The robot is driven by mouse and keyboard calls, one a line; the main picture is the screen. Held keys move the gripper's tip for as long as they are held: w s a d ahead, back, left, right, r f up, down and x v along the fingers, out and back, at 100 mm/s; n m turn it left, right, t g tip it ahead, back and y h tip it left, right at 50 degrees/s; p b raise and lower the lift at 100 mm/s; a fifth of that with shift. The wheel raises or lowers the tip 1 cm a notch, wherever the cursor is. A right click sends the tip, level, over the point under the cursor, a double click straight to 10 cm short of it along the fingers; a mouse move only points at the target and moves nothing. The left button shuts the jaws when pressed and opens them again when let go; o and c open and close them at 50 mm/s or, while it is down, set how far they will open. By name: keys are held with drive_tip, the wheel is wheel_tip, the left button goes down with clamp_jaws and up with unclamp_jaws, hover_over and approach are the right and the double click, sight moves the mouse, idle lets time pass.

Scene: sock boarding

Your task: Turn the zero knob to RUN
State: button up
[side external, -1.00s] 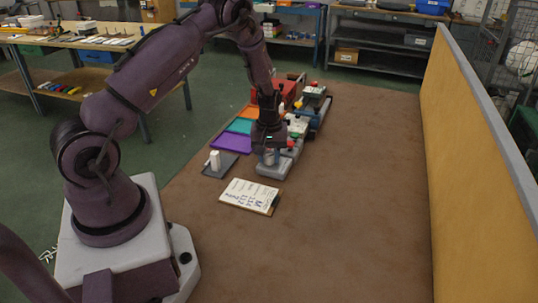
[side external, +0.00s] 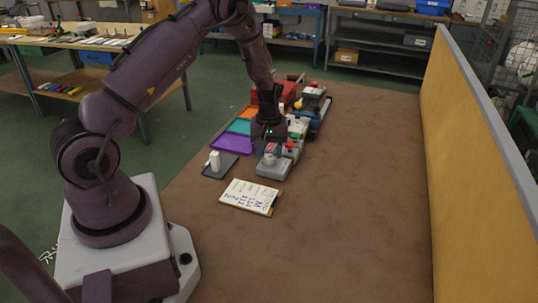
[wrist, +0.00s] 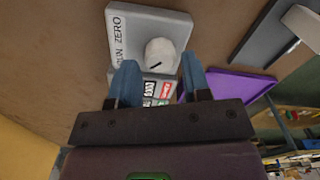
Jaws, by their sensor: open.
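The zero knob (wrist: 161,50) is a round, pale knob on a grey box (wrist: 122,12), which also shows in the side view (side external: 268,172). In the wrist view, its dark pointer mark lies low on the knob and slants to the lower left, towards the RUN side. The words RUN and ZERO run along the box's left edge, with RUN lower in the picture. My gripper (wrist: 159,62) is open, with its blue fingertips apart on either side of the knob's lower part in the picture. I cannot tell whether they touch it. In the side view, my gripper (side external: 268,142) is just behind the knob.
A clipboard (side external: 248,196) lies in front of the box. A dark tray (side external: 216,170) with a white item and purple (side external: 232,145), teal and orange trays stand to the left. Several devices crowd behind. A yellow partition (side external: 480,130) borders the right; brown table between is clear.

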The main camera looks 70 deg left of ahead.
sight(268, 157)
wheel_tip(268, 157, up, 11)
idle(0.3)
drive_tip(key=shift+r, duration=0.1)
drive_tip(key=s+d+r+m+t, duration=0.5)
drive_tip(key=s+d+r+m, duration=0.8)
drive_tip(key=s+d+r, duration=0.5)
drive_tip(key=d+r, duration=0.1)
drive_tip(key=d, duration=0.2)
drive_tip(key=shift+t, duration=0.3)
